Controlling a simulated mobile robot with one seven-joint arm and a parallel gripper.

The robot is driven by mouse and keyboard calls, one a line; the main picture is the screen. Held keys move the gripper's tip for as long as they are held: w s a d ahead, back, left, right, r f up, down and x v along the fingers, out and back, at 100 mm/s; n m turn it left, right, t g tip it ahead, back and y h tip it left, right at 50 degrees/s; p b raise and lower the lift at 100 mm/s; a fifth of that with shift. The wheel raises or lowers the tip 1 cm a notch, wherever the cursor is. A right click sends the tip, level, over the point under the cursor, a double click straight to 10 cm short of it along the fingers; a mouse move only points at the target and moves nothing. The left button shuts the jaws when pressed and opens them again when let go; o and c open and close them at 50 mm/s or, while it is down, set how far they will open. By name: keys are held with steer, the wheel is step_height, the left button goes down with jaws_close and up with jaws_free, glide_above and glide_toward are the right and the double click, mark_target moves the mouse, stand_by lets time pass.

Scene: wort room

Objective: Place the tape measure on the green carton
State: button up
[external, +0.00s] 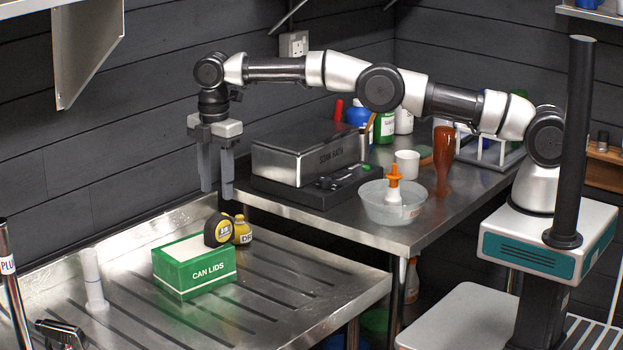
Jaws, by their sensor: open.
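The green carton (194,273), labelled CAN LIDS and pale on top, sits on the grooved metal draining table. The yellow and black tape measure (219,230) appears on the back right part of the carton's top, standing on edge. From this single view its contact with the top looks likely, but its underside is not clear. My gripper (216,194) points down with its two fingers apart and empty. It is above the tape measure in the picture, clear of it and of the carton.
A white cylinder (93,279) stands left of the carton. On the higher metal table (400,235) are a steel box (305,153) and a bowl (380,208) holding an orange-topped bottle. The draining table's front right is clear.

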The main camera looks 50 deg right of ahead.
steer(key=d+r+m+p, duration=0.1)
steer(key=d+r, duration=0.1)
steer(key=r, duration=0.4)
steer(key=d+r+m+t, duration=0.1)
steer(key=d+r, duration=0.2)
steer(key=r, duration=0.2)
steer(key=d+r+m+p, duration=0.1)
steer(key=d+r, duration=0.1)
steer(key=r, duration=0.4)
steer(key=s+d+r+m+t, duration=0.2)
steer(key=s+d+r+m, duration=0.3)
steer(key=s+d+r, duration=0.6)
steer(key=s+d+r+m+t, duration=0.15)
steer(key=s+d+m, duration=0.35)
steer(key=s+d, duration=0.55)
steer(key=s+d+f+m, duration=0.2)
steer(key=s+f, duration=0.1)
steer(key=s, duration=0.5)
steer(key=s+d+f+m+t, duration=0.1)
steer(key=s+d+f+m, duration=0.1)
steer(key=s, duration=0.6)
step_height(320, 180, down, 2)
steer(key=shift+d+f+m, duration=0.2)
steer(key=shift+d+m, duration=0.05)
steer(key=shift+m, duration=0.25)
